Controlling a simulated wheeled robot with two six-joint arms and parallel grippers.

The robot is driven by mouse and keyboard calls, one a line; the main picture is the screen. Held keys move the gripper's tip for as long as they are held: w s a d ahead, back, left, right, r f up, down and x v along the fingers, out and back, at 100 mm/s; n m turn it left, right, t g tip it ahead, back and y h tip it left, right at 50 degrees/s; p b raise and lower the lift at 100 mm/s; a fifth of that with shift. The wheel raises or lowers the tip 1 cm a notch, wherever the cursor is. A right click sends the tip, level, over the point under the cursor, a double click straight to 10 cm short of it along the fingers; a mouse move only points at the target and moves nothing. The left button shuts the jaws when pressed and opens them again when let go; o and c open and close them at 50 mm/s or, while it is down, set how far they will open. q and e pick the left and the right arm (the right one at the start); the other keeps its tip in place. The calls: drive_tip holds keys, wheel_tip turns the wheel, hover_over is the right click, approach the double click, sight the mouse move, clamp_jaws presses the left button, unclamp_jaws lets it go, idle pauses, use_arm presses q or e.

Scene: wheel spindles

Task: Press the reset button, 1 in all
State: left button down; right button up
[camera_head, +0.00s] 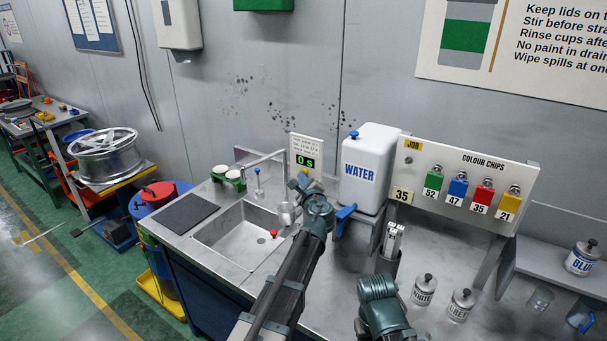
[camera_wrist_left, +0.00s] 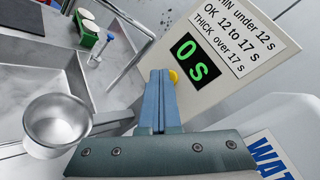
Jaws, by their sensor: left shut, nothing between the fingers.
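The timer panel (camera_head: 306,152) stands behind the sink and shows a green "0 S". It also appears large in the left wrist view (camera_wrist_left: 222,62). A yellow button (camera_wrist_left: 174,76) sits at the panel's lower left edge, partly hidden behind my left fingertips. My left gripper (camera_wrist_left: 158,76) is shut and empty, with its blue-grey fingers pointing at the panel by the button. I cannot tell whether they touch it. In the head view my left gripper (camera_head: 302,180) is in front of the panel. Only part of my right arm shows; its fingers are not visible.
A metal cup (camera_wrist_left: 57,122) is close beside my left gripper, over the sink (camera_head: 240,235). The faucet (camera_head: 262,160) is to the left. The white water container (camera_head: 368,170) stands just right of the panel. Paint pots (camera_head: 424,289) are on the counter.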

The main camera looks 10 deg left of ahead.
use_arm(q)
drive_tip(key=shift+s+a, duration=0.25)
drive_tip(key=shift+s, duration=0.5)
drive_tip(key=s, duration=0.1)
drive_tip(key=s+a, duration=0.1)
drive_tip(key=s, duration=0.2)
drive_tip(key=shift+s+a, duration=0.35)
idle(0.4)
drive_tip(key=s+a+f+n+g+h, duration=0.25)
drive_tip(key=s+f+n+g, duration=0.85)
drive_tip(key=s+f+n, duration=0.6)
drive_tip(key=s+d+f+g+h, duration=0.3)
drive_tip(key=s+d+g+h, duration=0.1)
drive_tip(key=s+d, duration=1.3)
drive_tip(key=shift+d+f+g, duration=0.15)
drive_tip(key=shift+d+g, duration=0.15)
drive_tip(key=shift+d, duration=0.6)
